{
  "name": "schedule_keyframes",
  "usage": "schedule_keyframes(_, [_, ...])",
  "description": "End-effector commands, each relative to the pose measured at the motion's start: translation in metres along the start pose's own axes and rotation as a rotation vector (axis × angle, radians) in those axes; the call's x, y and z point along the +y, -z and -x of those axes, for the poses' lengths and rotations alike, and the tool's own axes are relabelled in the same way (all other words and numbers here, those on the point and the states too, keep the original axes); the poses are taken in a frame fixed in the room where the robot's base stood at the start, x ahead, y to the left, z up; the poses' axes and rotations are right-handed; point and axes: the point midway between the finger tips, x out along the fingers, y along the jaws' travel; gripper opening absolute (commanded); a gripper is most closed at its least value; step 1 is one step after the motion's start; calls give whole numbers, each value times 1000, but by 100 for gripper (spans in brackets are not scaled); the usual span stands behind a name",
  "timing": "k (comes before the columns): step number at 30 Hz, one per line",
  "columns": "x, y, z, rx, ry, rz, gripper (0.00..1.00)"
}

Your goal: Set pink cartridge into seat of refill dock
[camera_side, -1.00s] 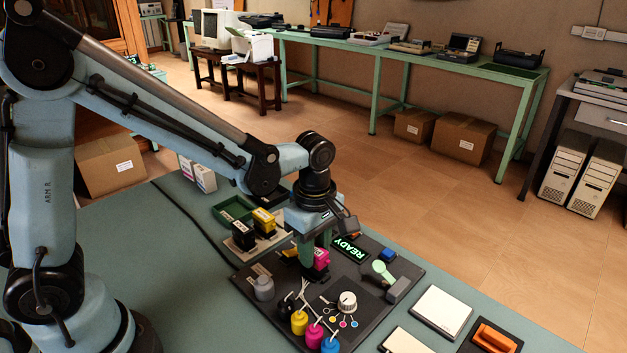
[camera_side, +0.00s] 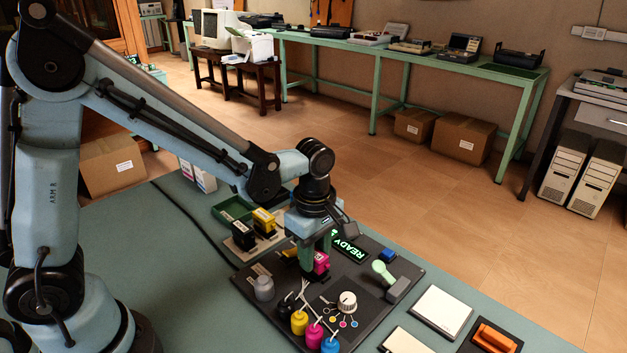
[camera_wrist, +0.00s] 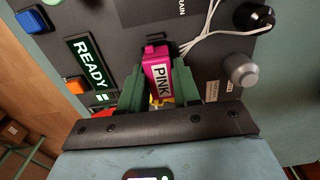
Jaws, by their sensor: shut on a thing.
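The pink cartridge (camera_side: 321,263), labelled PINK in the wrist view (camera_wrist: 158,75), is between the green fingers of my gripper (camera_wrist: 157,85). My gripper (camera_side: 313,264) is shut on it, low over the dark refill dock board (camera_side: 408,272). The dock's green READY display (camera_side: 350,249) is lit and also shows in the wrist view (camera_wrist: 88,62). The seat under the cartridge is hidden by the cartridge and fingers, so I cannot tell whether the cartridge touches it.
Yellow (camera_side: 264,222) and black (camera_side: 242,236) cartridges stand behind-left. A green-knobbed lever (camera_side: 383,271) stands right.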

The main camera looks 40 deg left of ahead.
Motion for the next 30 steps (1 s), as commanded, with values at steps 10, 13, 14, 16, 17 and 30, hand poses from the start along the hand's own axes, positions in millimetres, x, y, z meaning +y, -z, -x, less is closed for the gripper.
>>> schedule_keyframes(10, [0, 0, 0, 0, 0, 0, 61])
schedule_keyframes(13, [0, 0, 0, 0, 0, 0, 61])
schedule_keyframes(14, [0, 0, 0, 0, 0, 0, 61])
schedule_keyframes(16, [0, 0, 0, 0, 0, 0, 66])
schedule_keyframes(17, [0, 0, 0, 0, 0, 0, 71])
schedule_keyframes(30, [0, 0, 3, 0, 0, 0, 83])
